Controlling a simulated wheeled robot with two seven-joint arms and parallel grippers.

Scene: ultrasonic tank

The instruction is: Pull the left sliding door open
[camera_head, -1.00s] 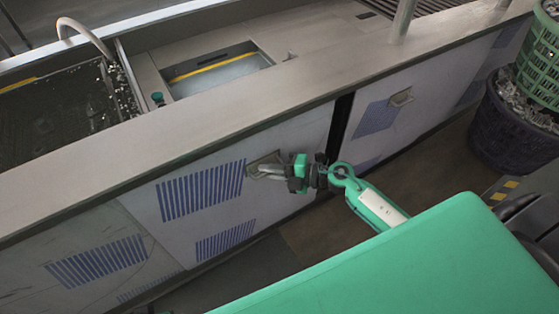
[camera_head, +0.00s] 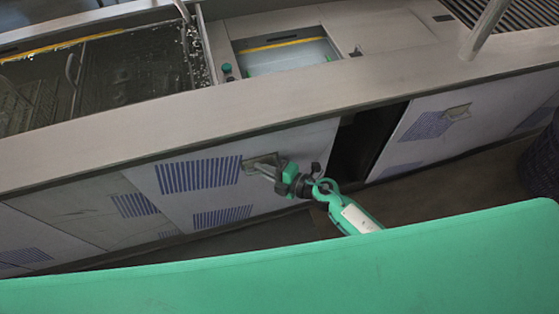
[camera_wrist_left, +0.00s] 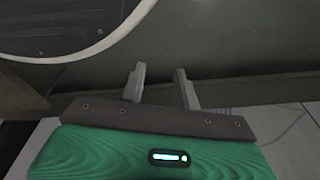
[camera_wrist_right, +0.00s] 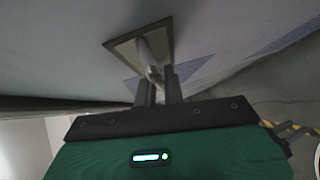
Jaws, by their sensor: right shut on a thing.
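The left sliding door (camera_head: 308,143) is a pale panel with blue louvre slots under the tank's counter. It stands partly open, with a dark gap (camera_head: 362,142) at its right edge. Its handle (camera_head: 260,160) is a metal plate with a grip. My right gripper (camera_head: 262,168) is shut on this handle. In the right wrist view, the fingers (camera_wrist_right: 157,82) close around the handle's grip, in front of its square plate (camera_wrist_right: 126,50). My left gripper (camera_wrist_left: 161,82) is open and empty in the left wrist view, and is out of the head view.
The right door (camera_head: 425,128), with its own handle (camera_head: 457,112), lies right of the gap. The metal counter (camera_head: 290,103) runs above the doors. A dark basket (camera_head: 543,165) stands at the right edge. Brown floor (camera_head: 455,180) is free in front of the doors.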

